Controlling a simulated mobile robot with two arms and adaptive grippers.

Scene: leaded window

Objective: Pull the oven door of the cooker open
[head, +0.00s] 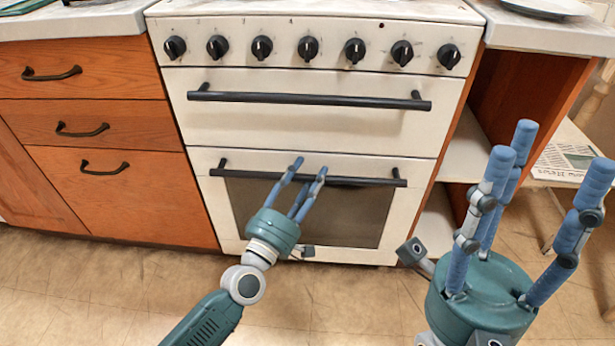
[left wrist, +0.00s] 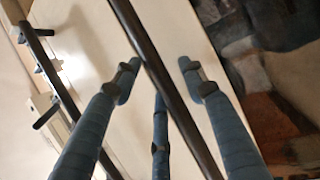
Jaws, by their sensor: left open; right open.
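The white cooker (head: 318,129) stands ahead with its oven door (head: 225,228) closed. The door has a dark glass window and a black horizontal bar handle (head: 235,174) along its top. My left gripper (head: 308,170) is open at the middle of this handle. In the left wrist view the handle (left wrist: 150,65) runs diagonally between the spread blue fingers of my left gripper (left wrist: 158,80); I cannot tell whether they touch it. My right gripper (head: 550,165) is open and empty, nearer to me at the right, in front of the side shelves.
A second black bar handle (head: 310,99) sits above on the upper panel, below a row of black knobs (head: 308,48). Wooden drawers (head: 100,125) stand at the left. Open shelves (head: 470,160) are at the right. The tiled floor (head: 330,300) before the cooker is clear.

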